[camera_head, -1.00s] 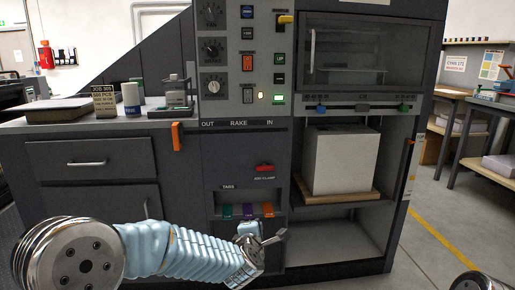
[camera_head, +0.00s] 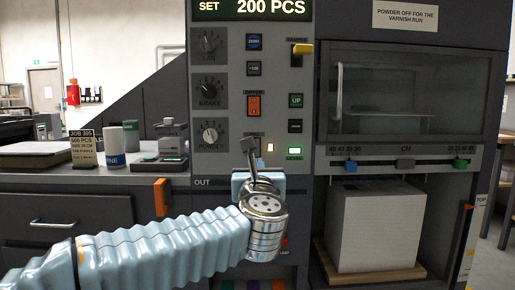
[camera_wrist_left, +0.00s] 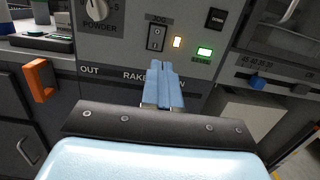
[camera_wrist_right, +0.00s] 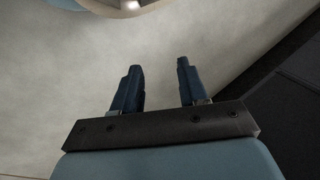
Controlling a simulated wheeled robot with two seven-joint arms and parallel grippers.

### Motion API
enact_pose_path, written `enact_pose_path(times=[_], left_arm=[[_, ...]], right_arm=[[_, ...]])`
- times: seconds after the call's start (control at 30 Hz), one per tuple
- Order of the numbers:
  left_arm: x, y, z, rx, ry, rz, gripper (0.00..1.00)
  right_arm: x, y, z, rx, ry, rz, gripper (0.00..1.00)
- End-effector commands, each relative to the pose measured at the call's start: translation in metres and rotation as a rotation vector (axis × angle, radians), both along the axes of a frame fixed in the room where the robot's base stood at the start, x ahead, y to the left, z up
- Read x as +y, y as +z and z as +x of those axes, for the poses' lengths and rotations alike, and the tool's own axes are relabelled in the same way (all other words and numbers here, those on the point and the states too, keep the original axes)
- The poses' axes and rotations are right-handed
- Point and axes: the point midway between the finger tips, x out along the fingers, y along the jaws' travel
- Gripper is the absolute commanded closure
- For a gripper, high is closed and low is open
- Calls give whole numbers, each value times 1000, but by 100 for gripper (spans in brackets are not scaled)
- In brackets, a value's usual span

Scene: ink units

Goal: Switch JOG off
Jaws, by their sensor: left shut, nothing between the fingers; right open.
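My right gripper (camera_wrist_right: 158,66) is open and empty above bare floor, outside the head view.
The green LEVEL lamp (camera_head: 295,151) and UP button (camera_head: 295,101) are to the right. An orange handle (camera_head: 161,197) sticks out at left. A paper stack (camera_head: 376,230) fills the right bay.

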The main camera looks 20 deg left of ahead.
Motion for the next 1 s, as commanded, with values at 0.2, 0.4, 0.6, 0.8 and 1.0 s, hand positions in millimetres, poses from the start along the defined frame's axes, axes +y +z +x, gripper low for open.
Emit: enact_pose_path(times=[0.2,0.4,0.6,0.8,1.0], left_arm=[[4,2,14,2,0,3,100],[15,8,52,4,3,5,100],[26,14,92,2,2,4,100],[35,17,121,2,2,6,100],[38,17,133,1,-1,4,100]], right_arm=[[1,5,0,1,2,1,57],[4,16,-2,3,8,7,57],[8,28,-3,6,15,13,57],[12,38,-5,8,22,18,57],[14,41,-5,9,24,20,57]])
